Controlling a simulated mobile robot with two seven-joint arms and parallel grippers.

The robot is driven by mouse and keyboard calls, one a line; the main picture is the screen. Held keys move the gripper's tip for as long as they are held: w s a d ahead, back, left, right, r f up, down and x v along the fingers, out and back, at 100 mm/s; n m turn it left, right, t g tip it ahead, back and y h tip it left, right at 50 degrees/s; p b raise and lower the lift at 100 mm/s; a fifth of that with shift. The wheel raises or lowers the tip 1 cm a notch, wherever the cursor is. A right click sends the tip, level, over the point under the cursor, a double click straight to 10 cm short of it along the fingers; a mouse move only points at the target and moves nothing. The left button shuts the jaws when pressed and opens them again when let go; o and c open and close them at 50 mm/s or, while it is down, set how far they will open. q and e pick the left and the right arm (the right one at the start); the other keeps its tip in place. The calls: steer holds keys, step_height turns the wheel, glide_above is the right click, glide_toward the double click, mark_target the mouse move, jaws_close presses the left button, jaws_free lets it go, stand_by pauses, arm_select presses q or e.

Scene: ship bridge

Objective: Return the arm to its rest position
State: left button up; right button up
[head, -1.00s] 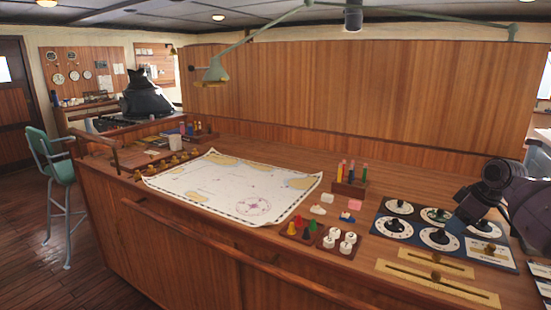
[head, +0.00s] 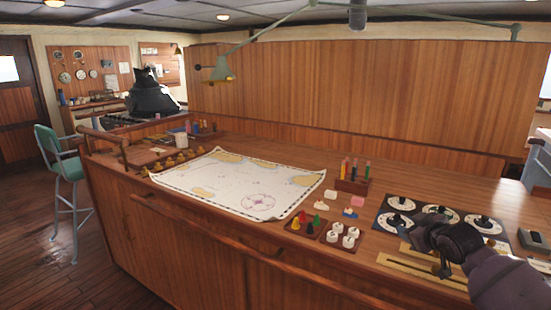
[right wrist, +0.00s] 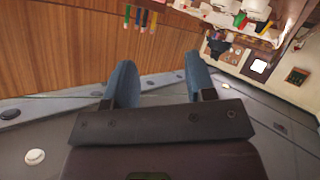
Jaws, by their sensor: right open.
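My right arm (head: 462,245) comes in from the lower right in the head view, a dark grey, bulky shape over the right end of the chart console (head: 200,240). It covers part of the dial panel (head: 398,203) and of the yellow slider plates. In the right wrist view my right gripper (right wrist: 160,82) shows two blue fingers standing well apart with nothing between them. Its fingertips are hard to make out in the head view. My left gripper is in neither view.
A paper chart (head: 235,185) covers the console's middle. Coloured game pieces (head: 306,223), white round pieces (head: 343,236) and a pen rack (head: 352,185) stand to its right. A green lamp (head: 219,70) hangs above. A teal stool (head: 62,165) stands at the left.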

steer(key=shift+m+t+y, duration=0.4)
steer(key=shift+m+t, duration=0.2)
steer(key=shift+t, duration=0.3)
steer(key=s+a+f, duration=0.2)
steer(key=s+f, duration=0.2)
steer(key=s, duration=0.1)
steer(key=s+a+f, duration=0.3)
steer(key=s+f, duration=0.1)
steer(key=s+a+f, duration=0.2)
steer(key=s+f, duration=0.2)
steer(key=s, duration=0.1)
steer(key=shift+s+a, duration=0.25)
steer(key=shift+s, duration=0.05)
steer(key=s+f+m+g+h, duration=0.1)
steer(key=s+f+m, duration=0.1)
steer(key=s+f, duration=0.5)
steer(key=s+f+m+g+h, duration=0.1)
steer(key=s+f, duration=0.6)
steer(key=s, duration=1)
steer(key=shift+s+a+f+m+g+h, duration=0.25)
steer(key=shift+a+f+m+g, duration=0.2)
steer(key=shift+m+g, duration=0.25)
